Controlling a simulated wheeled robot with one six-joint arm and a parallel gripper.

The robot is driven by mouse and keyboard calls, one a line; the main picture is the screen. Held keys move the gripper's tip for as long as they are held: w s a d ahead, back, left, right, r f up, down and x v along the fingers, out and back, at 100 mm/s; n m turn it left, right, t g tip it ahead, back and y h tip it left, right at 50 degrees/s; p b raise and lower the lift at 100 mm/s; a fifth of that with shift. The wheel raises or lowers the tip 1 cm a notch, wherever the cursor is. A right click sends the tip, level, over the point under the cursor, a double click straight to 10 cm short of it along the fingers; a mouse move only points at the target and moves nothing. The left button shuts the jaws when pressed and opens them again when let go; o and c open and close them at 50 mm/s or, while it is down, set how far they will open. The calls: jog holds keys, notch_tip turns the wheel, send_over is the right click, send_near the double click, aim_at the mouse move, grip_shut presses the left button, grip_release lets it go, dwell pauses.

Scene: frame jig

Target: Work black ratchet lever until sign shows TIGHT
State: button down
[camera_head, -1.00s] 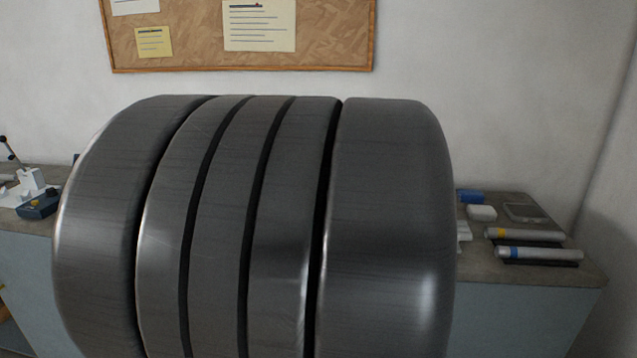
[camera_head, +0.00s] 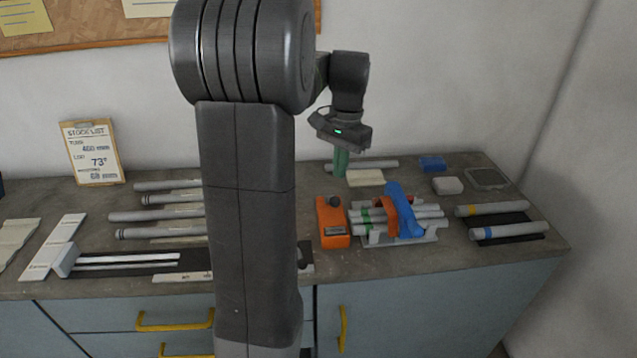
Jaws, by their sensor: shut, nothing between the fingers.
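My gripper (camera_head: 341,163), with green fingers, points down over the back of the bench and is shut and empty. It is behind and above an orange unit (camera_head: 327,240), apart from it. A dark knob-like part (camera_head: 334,201) is on top of the unit; I cannot tell whether it is the black ratchet lever. A small dark plate (camera_head: 335,230) on the unit's front may be the sign; its text is too small to read. Right of the unit, pale tubes with green bands lie in a jig (camera_head: 372,239) under an orange piece (camera_head: 386,216) and a blue clamp-like piece (camera_head: 404,212).
The workbench (camera_head: 455,250) carries tubes with yellow (camera_head: 492,209) and blue bands (camera_head: 509,231) at right. A blue block (camera_head: 432,163) and white block (camera_head: 447,186) lie behind. My arm hides the bench middle. A stock list clipboard (camera_head: 91,152) stands at left.

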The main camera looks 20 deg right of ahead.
aim_at(332, 200)
jog(key=shift+w+d+r, duration=0.2)
jog(key=shift+w, duration=0.1)
jog(key=f+b, duration=0.4)
jog(key=b, duration=0.1)
jog(key=f+b, duration=0.2)
jog(key=f, duration=0.1)
jog(key=shift+s+a, duration=0.25)
jog(key=shift+a, duration=0.1)
